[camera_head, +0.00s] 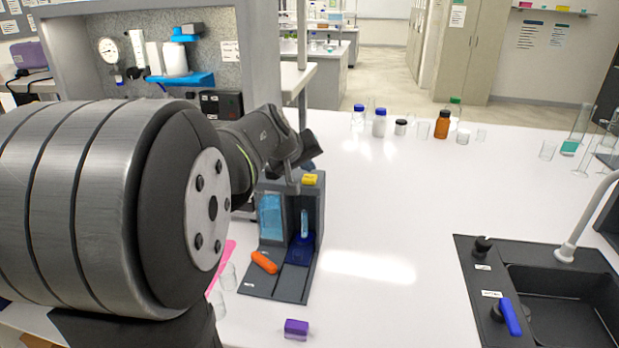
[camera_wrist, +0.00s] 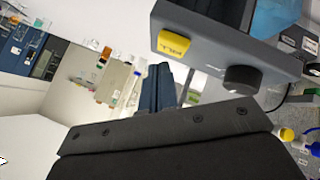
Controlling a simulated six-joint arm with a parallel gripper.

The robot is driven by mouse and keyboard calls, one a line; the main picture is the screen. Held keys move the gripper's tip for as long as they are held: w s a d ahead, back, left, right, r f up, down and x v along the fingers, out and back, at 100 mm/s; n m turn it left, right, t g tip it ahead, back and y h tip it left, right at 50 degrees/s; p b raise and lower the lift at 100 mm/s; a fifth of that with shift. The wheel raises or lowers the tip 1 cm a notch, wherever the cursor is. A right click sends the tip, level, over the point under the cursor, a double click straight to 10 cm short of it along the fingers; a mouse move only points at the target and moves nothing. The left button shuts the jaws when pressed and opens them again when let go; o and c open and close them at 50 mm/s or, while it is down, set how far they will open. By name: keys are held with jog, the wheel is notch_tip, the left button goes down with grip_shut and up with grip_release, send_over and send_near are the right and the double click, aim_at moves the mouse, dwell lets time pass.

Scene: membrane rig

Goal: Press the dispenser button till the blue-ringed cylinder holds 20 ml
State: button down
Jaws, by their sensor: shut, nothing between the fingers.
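The dispenser (camera_head: 276,232) is a dark grey stand with a blue tank on the white bench. A yellow button (camera_head: 310,179) sits at its top right; in the wrist view a yellow labelled block (camera_wrist: 186,42) shows on the housing. The cylinder (camera_head: 304,224) stands upright in the right bay on a blue base; its ring and liquid level are too small to read. My gripper (camera_head: 293,172) is shut and empty, close beside the dispenser's top. In the wrist view its dark fingers (camera_wrist: 160,86) lie apart from the yellow block. Contact with the button cannot be told.
An orange object (camera_head: 264,262) lies at the dispenser's foot and a purple block (camera_head: 296,328) lies in front. Clear glasses (camera_head: 218,305) stand to the left. Bottles (camera_head: 380,122) line the back edge. A sink (camera_head: 560,305) is at right. The middle bench is clear.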

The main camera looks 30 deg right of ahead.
aim_at(308, 180)
jog(key=shift+r, duration=0.1)
jog(key=shift+r, duration=2.4)
notch_tip(308, 180, up, 4)
jog(key=shift+f, duration=0.1)
